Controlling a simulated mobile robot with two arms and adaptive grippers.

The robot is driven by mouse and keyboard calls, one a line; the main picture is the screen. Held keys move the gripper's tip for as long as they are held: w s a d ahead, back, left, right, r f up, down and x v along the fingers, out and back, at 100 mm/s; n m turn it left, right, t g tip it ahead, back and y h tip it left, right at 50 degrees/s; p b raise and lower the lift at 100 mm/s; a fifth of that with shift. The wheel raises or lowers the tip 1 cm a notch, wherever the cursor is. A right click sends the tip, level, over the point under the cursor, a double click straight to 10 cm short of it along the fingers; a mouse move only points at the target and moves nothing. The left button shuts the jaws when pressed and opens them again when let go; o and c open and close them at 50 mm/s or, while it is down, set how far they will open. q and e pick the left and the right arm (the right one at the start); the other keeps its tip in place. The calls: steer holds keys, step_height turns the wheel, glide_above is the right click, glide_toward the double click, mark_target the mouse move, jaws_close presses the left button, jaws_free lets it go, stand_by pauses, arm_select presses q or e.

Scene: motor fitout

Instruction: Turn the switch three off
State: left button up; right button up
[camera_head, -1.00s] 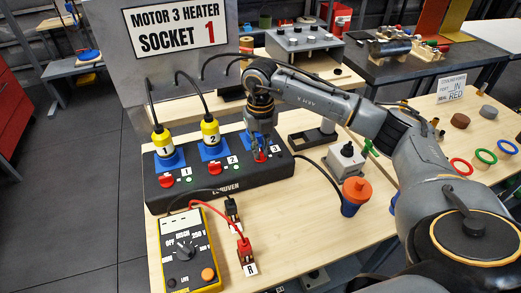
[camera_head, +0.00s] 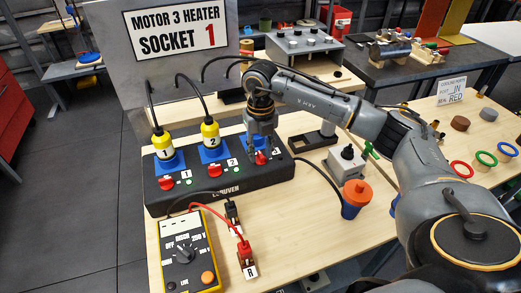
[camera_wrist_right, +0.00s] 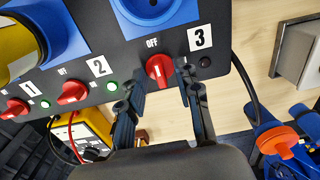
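The black socket box (camera_head: 217,188) carries switches numbered 1, 2 and 3. Switch three is a red knob (camera_head: 261,158), large in the right wrist view (camera_wrist_right: 159,70) beside the 3 label. Its white mark lies roughly upright, toward the OFF label above it. The small lamp (camera_wrist_right: 205,62) by the 3 is dark. My right gripper (camera_head: 262,148) is at this knob. In the wrist view its two fingers (camera_wrist_right: 158,95) are apart, one on each side below the knob, with visible gaps. My left gripper is not in view.
Red knobs of switch two (camera_wrist_right: 73,92) and switch one (camera_wrist_right: 15,110) are turned sideways, with green lamps beside them. Yellow plugs (camera_head: 210,133) fill sockets 1 and 2. A yellow multimeter (camera_head: 188,250) stands in front.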

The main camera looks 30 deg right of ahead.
mark_target(260, 154)
step_height(260, 154, up, 12)
stand_by(0.5)
stand_by(0.3)
